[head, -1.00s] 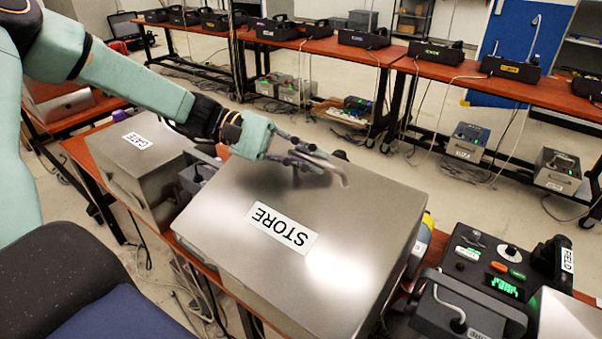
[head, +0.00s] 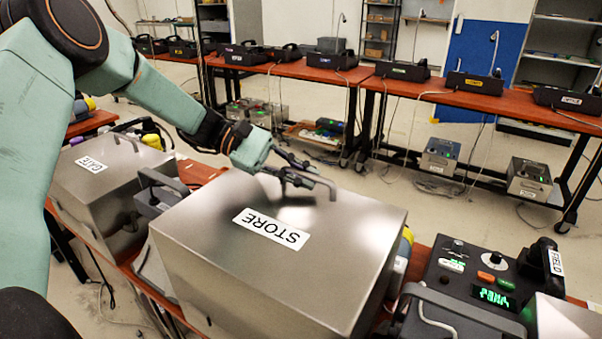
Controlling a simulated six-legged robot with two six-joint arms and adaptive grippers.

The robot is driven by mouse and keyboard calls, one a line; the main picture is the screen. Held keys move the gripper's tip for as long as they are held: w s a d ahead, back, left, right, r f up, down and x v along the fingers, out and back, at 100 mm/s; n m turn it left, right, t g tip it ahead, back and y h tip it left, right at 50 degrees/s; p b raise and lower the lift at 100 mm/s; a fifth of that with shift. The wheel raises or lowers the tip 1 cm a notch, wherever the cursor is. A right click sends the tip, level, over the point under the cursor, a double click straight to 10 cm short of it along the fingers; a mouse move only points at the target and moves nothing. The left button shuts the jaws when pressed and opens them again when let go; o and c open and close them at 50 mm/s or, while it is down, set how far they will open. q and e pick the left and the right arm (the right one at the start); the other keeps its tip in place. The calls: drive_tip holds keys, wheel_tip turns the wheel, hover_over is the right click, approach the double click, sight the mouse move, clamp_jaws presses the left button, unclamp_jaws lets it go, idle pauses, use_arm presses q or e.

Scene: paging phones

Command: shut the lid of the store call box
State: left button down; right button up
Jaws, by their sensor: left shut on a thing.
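The store call box is a large brushed-metal box in the middle of the head view. Its lid (head: 330,222) bears a white STORE label (head: 271,229), upside down to me. The lid lies over the box and looks about level; I cannot tell whether it is fully seated. A curved grey bar handle (head: 322,183) stands near its far edge. My left gripper (head: 292,178) is at this handle, shut on it, with its dark fingers partly hiding it. The far edge and the inside of the box are hidden. My right gripper is not in view.
A metal GATE box (head: 110,178) stands to the left. A FIELD unit (head: 478,285) with green display stands close on the right. Benches (head: 300,72) with several black phones run across the back. The floor between has free room.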

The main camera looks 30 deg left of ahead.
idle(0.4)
use_arm(q)
drive_tip(key=c, duration=1.7)
unclamp_jaws()
drive_tip(key=shift+w+f, duration=0.1)
drive_tip(key=shift+w, duration=0.05)
drive_tip(key=shift+o, duration=0.2)
wheel_tip(320, 180, up, 4)
hover_over(251, 178)
drive_tip(key=shift+f, duration=0.15)
